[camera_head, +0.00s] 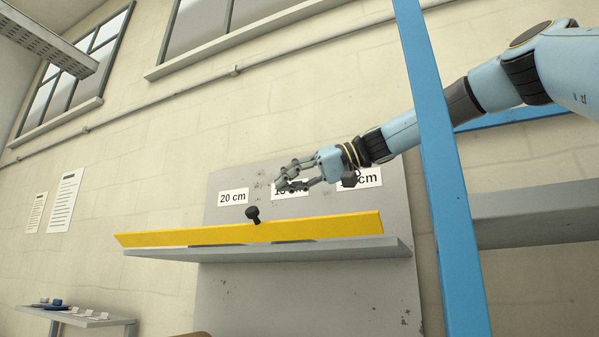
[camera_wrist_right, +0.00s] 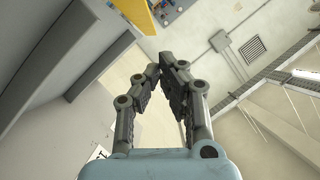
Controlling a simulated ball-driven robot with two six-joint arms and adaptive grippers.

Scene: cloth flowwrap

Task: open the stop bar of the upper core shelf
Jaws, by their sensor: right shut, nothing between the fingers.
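The yellow stop bar (camera_head: 330,226) runs along the front of the grey upper shelf (camera_head: 300,250), slightly tilted in the picture. A black knob (camera_head: 252,214) stands out from the bar near its middle. My right gripper (camera_head: 279,183) is in front of the grey back panel, above and to the right of the knob, apart from it in the picture. In the right wrist view its fingertips (camera_wrist_right: 165,66) come together with nothing between them. The knob does not show in the right wrist view. My left gripper is in neither view.
A blue upright post (camera_head: 447,180) stands right of the shelf, and my right arm crosses there. Labels including "20 cm" (camera_head: 233,198) are on the panel. A small side shelf (camera_head: 80,318) with small items is at lower left. Windows and a wall pipe are higher up.

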